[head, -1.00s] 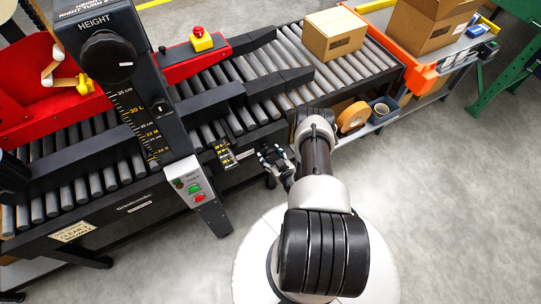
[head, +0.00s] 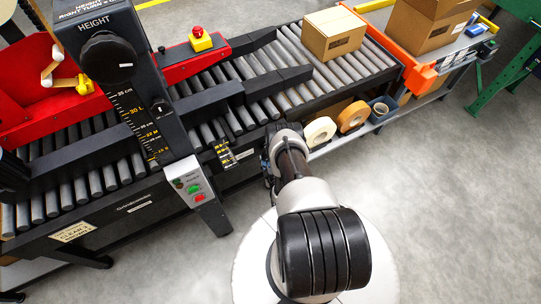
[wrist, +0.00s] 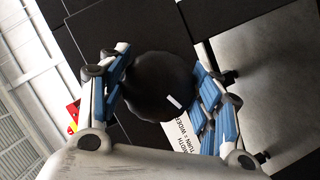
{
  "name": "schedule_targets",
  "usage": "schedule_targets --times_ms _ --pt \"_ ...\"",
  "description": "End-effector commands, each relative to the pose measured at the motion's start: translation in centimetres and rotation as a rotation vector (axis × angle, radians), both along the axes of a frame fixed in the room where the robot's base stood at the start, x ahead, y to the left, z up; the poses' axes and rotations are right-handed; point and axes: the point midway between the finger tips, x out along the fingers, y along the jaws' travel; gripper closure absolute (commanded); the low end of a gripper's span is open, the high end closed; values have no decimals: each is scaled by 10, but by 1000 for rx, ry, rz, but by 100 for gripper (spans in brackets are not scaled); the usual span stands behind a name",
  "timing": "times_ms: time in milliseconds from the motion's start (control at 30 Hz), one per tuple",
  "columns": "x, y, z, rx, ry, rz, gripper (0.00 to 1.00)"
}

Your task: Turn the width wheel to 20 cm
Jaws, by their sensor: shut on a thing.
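The width wheel (wrist: 160,88) is a round black knob with a white mark on its lower right part, seen in the wrist view. My gripper (wrist: 164,84) has its blue-padded fingers on both sides of the wheel and is shut on it. A label with the words "width" and "turn" (wrist: 184,136) shows partly beside the wheel. In the head view the wheel is hidden behind my arm at the machine's front side. The yellow-marked width scale (head: 226,154) shows just left of my arm; its reading is too small to tell.
The height column (head: 140,100) with its knob (head: 108,57) and a green and red button box (head: 194,187) stands left of my arm. Tape rolls (head: 320,131) lie on a shelf to the right. A carton (head: 333,34) sits on the rollers. The floor at right is clear.

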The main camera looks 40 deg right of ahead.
Motion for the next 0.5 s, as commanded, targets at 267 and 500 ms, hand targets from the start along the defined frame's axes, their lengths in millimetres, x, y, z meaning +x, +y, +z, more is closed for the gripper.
schedule_targets --times_ms 267,500 --pt "0 0 -1 -160 39 2 66" --pt "-1 0 0 -228 57 0 66"
